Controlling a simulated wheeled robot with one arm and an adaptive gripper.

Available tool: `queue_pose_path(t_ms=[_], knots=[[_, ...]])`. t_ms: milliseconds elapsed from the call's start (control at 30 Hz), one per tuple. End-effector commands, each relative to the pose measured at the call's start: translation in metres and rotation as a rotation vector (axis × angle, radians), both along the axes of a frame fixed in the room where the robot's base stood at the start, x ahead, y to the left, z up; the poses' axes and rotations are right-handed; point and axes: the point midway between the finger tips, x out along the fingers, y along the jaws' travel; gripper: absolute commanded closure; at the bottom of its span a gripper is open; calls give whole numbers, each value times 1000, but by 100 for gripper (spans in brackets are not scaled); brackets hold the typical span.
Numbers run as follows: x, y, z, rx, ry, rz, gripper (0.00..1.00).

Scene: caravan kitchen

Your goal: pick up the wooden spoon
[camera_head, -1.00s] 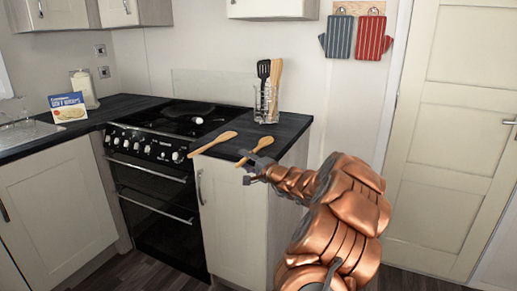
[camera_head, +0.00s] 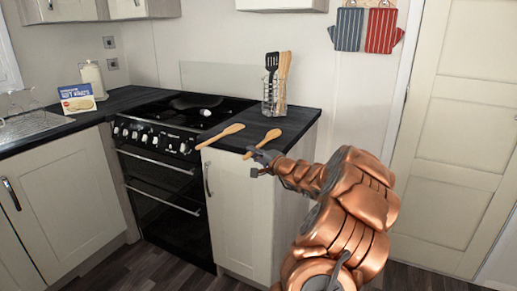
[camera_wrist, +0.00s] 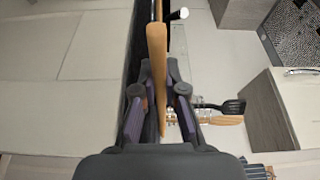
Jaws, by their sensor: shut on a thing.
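Two wooden spoons lie on the dark counter beside the stove in the head view. The left wooden spoon (camera_head: 219,135) reaches past the counter's front edge. The right wooden spoon (camera_head: 268,139) has its broader end toward the back of the counter, and my gripper (camera_head: 261,158) is at its near part, by the front edge. In the wrist view, my gripper (camera_wrist: 158,72) is shut on a wooden spoon (camera_wrist: 156,42), which runs lengthwise between the fingers. The head view does not show clear space between the right spoon and the counter.
A wire holder (camera_head: 271,104) with a black slotted turner (camera_head: 271,64) and wooden utensils stands behind the spoons. The stove (camera_head: 185,115) is to the left. The counter's front edge and cabinet (camera_head: 240,215) are close to my gripper. Oven mitts (camera_head: 381,30) hang on the wall.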

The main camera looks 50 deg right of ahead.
Motion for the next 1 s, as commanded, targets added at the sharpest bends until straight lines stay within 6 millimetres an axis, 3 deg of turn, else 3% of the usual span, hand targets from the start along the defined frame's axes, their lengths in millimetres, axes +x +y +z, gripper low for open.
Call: queue_pose_path(t_ms=[400, 667, 1000], knots=[[0, 0, 38, -4, -5, 1, 100], [-26, 9, 37, 1, -2, -3, 100], [-88, 34, 44, 1, -4, -3, 100]])
